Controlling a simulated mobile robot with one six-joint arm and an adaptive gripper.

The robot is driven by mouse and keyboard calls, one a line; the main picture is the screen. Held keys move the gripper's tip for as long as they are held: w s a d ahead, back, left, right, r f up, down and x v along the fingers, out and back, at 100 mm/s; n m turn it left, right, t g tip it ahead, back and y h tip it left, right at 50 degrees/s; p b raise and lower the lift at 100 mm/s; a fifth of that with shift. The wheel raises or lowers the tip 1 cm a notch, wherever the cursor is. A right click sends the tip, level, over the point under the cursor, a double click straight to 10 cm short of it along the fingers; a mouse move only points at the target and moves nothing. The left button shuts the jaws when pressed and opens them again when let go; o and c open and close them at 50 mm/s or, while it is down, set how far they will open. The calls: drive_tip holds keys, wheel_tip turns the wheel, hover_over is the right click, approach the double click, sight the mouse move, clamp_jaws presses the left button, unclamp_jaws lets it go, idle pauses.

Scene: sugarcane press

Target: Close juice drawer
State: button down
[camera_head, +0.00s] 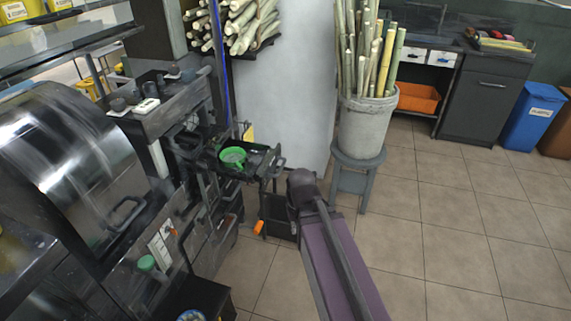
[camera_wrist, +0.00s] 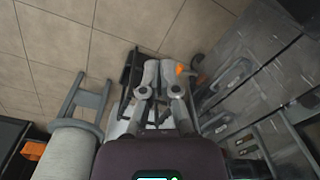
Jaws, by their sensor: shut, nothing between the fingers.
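The juice drawer (camera_head: 258,162) stands pulled out from the dark press machine in the head view, with its handle (camera_head: 279,167) at the right end. A green cup (camera_head: 233,156) sits in it. My purple arm comes up from the bottom, and its end is just below and right of the drawer handle. My gripper is hidden behind that end in the head view. In the wrist view my gripper (camera_wrist: 159,72) is shut and empty, pointing toward the floor side. I cannot tell the drawer clearly there or whether the gripper touches it.
A grey stool (camera_head: 356,172) bears a bucket (camera_head: 366,125) of cane, right of the drawer. A shiny domed cover (camera_head: 75,155) is at left. An orange-handled item (camera_head: 258,228) hangs low beneath the drawer. Tiled floor (camera_head: 450,220) is free at right. Several cabinet handles (camera_wrist: 238,70) show in the wrist view.

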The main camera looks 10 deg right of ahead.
drive_tip(key=w+d+r+m+t+y+b, duration=0.1)
drive_tip(key=w+d+r+m+t+y, duration=0.3)
drive_tip(key=w+d, duration=0.3)
drive_tip(key=w+d+r+m+t+y+b, duration=0.1)
drive_tip(key=w+d+r+m+t+y, duration=0.3)
drive_tip(key=w+d, duration=0.4)
drive_tip(key=w+r+t+y, duration=0.1)
drive_tip(key=w, duration=0.2)
drive_tip(key=shift+w+r+y, duration=0.15)
drive_tip(key=shift+r+y, duration=0.1)
drive_tip(key=shift+y, duration=0.15)
drive_tip(key=shift+a, duration=0.1)
drive_tip(key=b+x, duration=0.5)
drive_tip(key=x, duration=0.8)
drive_tip(key=shift+w+a+f, duration=0.15)
drive_tip(key=shift+w+a, duration=0.05)
drive_tip(key=shift+a, duration=0.15)
drive_tip(key=shift+w, duration=0.1)
